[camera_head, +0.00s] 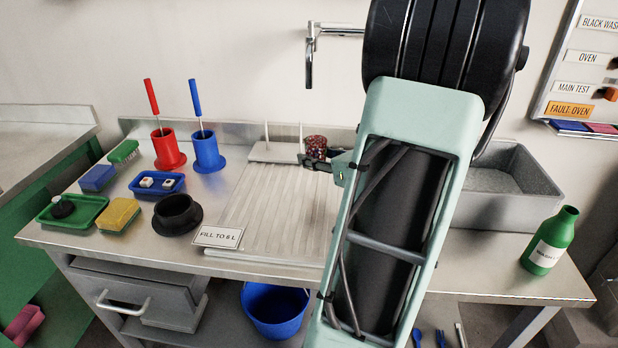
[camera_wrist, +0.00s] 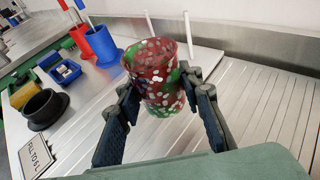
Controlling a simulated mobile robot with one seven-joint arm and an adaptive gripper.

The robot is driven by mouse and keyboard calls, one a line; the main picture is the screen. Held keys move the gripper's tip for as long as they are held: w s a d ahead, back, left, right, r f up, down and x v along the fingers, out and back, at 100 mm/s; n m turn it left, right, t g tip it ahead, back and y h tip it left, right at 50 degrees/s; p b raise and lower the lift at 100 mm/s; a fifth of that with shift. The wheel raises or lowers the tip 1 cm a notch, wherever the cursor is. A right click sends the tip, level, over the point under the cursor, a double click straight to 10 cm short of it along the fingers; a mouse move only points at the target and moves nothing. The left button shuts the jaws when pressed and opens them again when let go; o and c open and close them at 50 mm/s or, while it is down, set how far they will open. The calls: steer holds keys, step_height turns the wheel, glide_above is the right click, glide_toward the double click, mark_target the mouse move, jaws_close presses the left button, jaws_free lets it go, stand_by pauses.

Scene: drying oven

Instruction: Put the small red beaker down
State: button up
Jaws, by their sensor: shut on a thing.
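The small red beaker (camera_wrist: 152,78) is dark red with white and green speckles and stands roughly upright between my fingers in the wrist view. It also shows in the head view (camera_head: 315,143), near the back of the ribbed drainboard (camera_head: 262,215). My gripper (camera_wrist: 158,98) is shut on the beaker, with one dark finger on each side. In the head view my gripper (camera_head: 318,158) is partly hidden by my arm. I cannot tell whether the beaker's base touches the drainboard.
A peg rack (camera_head: 275,152) stands behind the drainboard. Red (camera_head: 168,150) and blue (camera_head: 207,152) brush holders, a blue tray (camera_head: 157,187) and a black ring-shaped vessel (camera_head: 177,214) are at left. A sink (camera_head: 515,190) and green bottle (camera_head: 549,243) are at right. The drainboard's front looks clear.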

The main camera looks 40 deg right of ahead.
mark_target(309, 181)
steer(key=w+f, duration=0.2)
steer(key=f, duration=0.1)
steer(key=shift+w+d+b, duration=0.15)
steer(key=shift+b, duration=0.15)
steer(key=shift+w+f+b, duration=0.2)
steer(key=shift+f+b, duration=0.3)
steer(key=shift+f, duration=1.15)
steer(key=shift+f, duration=0.15)
steer(key=o, duration=1.2)
steer(key=shift+r, duration=0.2)
steer(key=p+v, duration=0.2)
steer(key=v, duration=1)
steer(key=shift+w, duration=0.1)
